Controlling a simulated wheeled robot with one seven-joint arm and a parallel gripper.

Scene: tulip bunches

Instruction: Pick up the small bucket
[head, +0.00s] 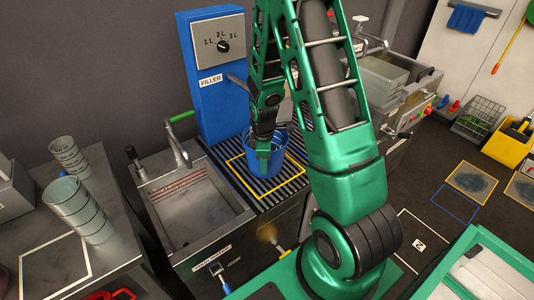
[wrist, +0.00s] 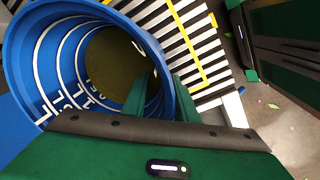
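The small bucket (head: 279,160) is blue and stands upright on the striped grate, within the yellow outline below the filler. In the wrist view the bucket (wrist: 25,55) is seen from above, with white rings and marks on its inner wall and a dark yellowish bottom. My gripper (head: 264,160) reaches down at the bucket's rim. In the wrist view my gripper (wrist: 168,95) has one green finger inside the bucket and one outside. The fingers are close together, with the bucket's wall pinched between them. Whether the bucket's base touches the grate is hard to see.
The blue filler (head: 214,110) with a dial stands behind the bucket. A sink (head: 190,205) with a tap lies to the left. A metal basin (head: 385,75) is at the right. The floor at the right has marked squares.

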